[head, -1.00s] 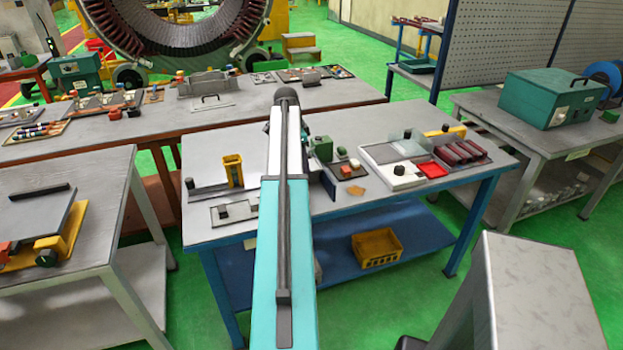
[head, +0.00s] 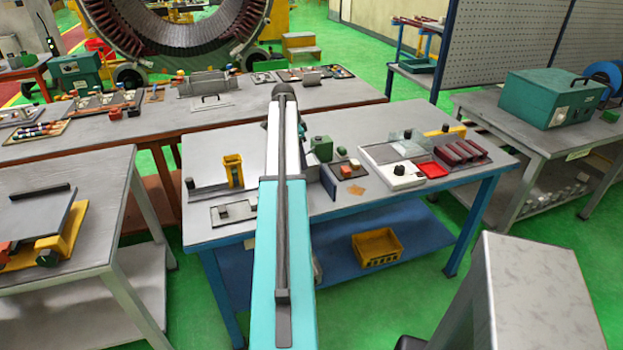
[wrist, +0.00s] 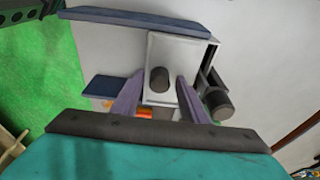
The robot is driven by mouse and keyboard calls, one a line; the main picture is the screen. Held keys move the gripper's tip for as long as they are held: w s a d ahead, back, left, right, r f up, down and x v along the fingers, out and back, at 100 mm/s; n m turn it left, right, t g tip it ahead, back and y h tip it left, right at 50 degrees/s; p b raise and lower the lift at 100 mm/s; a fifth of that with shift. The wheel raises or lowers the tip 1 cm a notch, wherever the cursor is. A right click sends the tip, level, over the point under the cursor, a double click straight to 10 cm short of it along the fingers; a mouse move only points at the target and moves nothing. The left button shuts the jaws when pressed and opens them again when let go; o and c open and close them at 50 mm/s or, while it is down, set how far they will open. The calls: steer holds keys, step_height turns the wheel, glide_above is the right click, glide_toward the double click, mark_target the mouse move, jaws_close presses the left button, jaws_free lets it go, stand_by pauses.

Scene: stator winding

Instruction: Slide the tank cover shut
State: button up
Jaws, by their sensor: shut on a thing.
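In the wrist view, a pale flat plate (wrist: 180,52), which looks like the tank cover, carries a short black knob (wrist: 160,80). My gripper (wrist: 160,77) has its two purple-grey fingers on either side of this knob and is shut on it. The exact contact is hard to see from this angle. In the head view my arm hides the gripper, the knob and the plate, so I cannot tell how far the cover is open.
In the wrist view, a black cylinder (wrist: 218,103) is close right of the fingers and a blue plate (wrist: 101,88) is left. In the head view, a yellow holder (head: 233,170) stands left of my arm, a white tray (head: 378,153) right.

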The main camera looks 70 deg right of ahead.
steer(key=shift+a+f, duration=0.15)
steer(key=shift+f, duration=0.4)
steer(key=o, duration=0.4)
steer(key=shift+c, duration=0.2)
steer(key=shift+r, duration=0.1)
steer(key=shift+w+d+r+p, duration=0.1)
steer(key=shift+d+r+p, duration=0.1)
steer(key=shift+r+p, duration=0.45)
steer(key=shift+s+d+p+v, duration=0.15)
steer(key=shift+p+v, duration=0.2)
steer(key=shift+v, duration=0.45)
steer(key=shift+s+d+p+v, duration=0.15)
steer(key=shift+p+v, duration=0.15)
steer(key=shift+v, duration=0.45)
steer(key=shift+s+d+p+v, duration=0.1)
steer(key=shift+p+v, duration=0.25)
steer(key=shift+v, duration=0.45)
steer(key=shift+r, duration=0.1)
